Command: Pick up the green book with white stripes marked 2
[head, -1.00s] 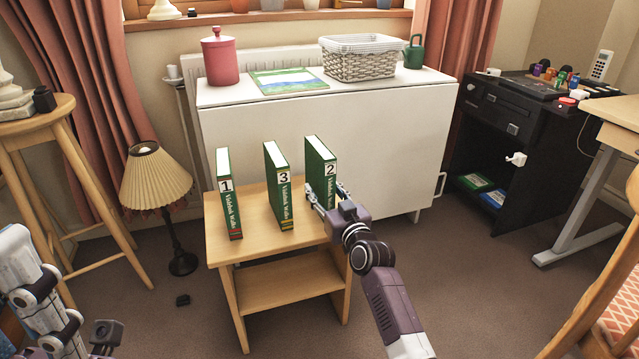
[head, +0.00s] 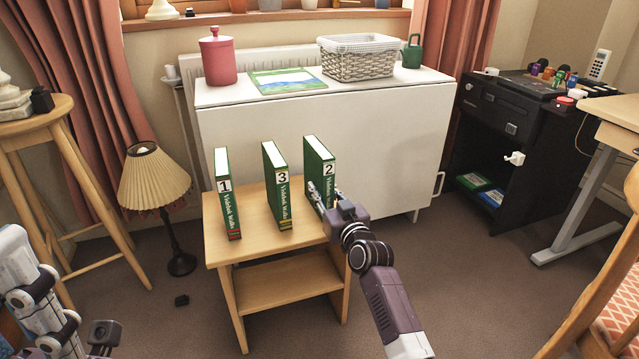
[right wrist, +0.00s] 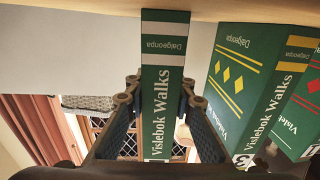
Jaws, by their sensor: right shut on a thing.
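The green book marked 2 (head: 320,163) stands upright on the small wooden table, at the right end of a row of three. My right gripper (head: 325,193) is shut on it near the spine's lower part, with one finger on each side. In the right wrist view the picture is upside down, and the book's spine (right wrist: 164,85) with white stripes sits between the two fingers (right wrist: 160,112). The book's foot appears to be at the tabletop; I see no clear gap.
The book marked 3 (head: 279,185) and the book marked 1 (head: 228,195) stand to the left on the wooden table (head: 255,240). A white cabinet (head: 400,140) is close behind. A lamp (head: 153,178) stands left; a black desk (head: 500,130) is at the right.

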